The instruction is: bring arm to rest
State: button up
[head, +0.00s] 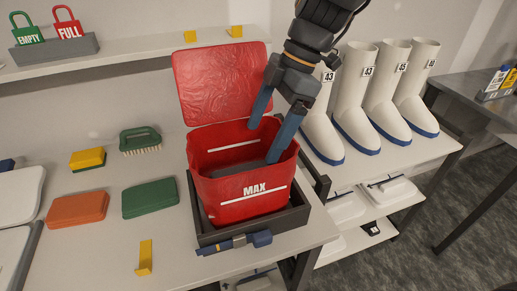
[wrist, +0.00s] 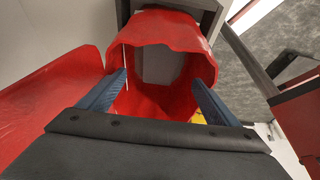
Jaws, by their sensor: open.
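My gripper (head: 262,134) comes down from the top over the red bin marked MAX (head: 250,190). Its two blue fingers are spread apart, with nothing visible between them. One fingertip is near the bin's back rim and the other reaches at or into the bin's opening. In the wrist view my gripper (wrist: 158,84) shows its fingers at either side of the red bin's opening (wrist: 185,100). The bin's red lid (head: 215,85) stands open at the back. The bin sits in a dark tray (head: 215,238) with a blue clasp at its front.
White boots (head: 352,95) stand in a row close right of my arm. A shelf with green and red padlock signs (head: 55,45) runs along the back left. A green brush (head: 140,141), orange pad (head: 78,209), green pad (head: 150,198) and yellow stand (head: 145,258) lie on the bench.

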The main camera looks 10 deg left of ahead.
jog(key=shift+d+r, duration=0.15)
jog(key=shift+r, duration=0.15)
